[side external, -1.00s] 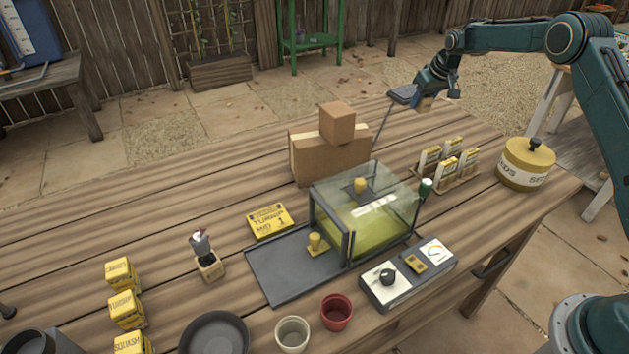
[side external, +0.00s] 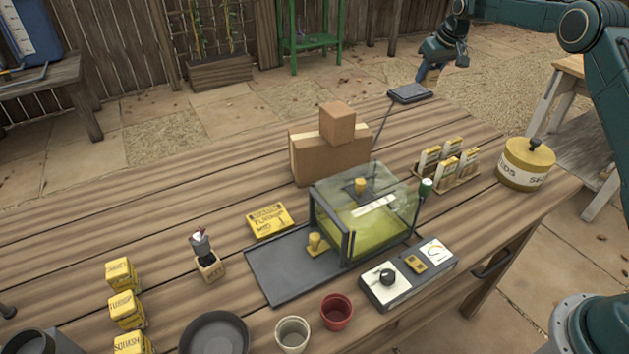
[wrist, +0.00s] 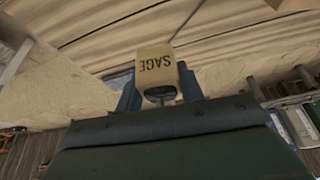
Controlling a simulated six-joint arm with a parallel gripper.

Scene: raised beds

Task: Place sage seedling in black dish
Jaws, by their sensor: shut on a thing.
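The sage seedling's tan block (wrist: 155,66), marked SAGE, sits between the blue fingers of my gripper (wrist: 160,98) in the wrist view, its lettering upside down. The block is small there and partly hidden by the fingers. The black dish (side external: 213,334) is round, shallow and dark. It stands at the table's front, far from my gripper, and its lower edge is cut off.
A clear-walled box (side external: 365,212) with a dark tray stands mid-table, beside cardboard boxes (side external: 330,155). The dark pad (side external: 409,93) is at the back edge. A beet seedling (side external: 208,262), yellow cubes, a white pot (side external: 292,335), a red pot (side external: 336,312) and a control panel (side external: 408,275) stand forward.

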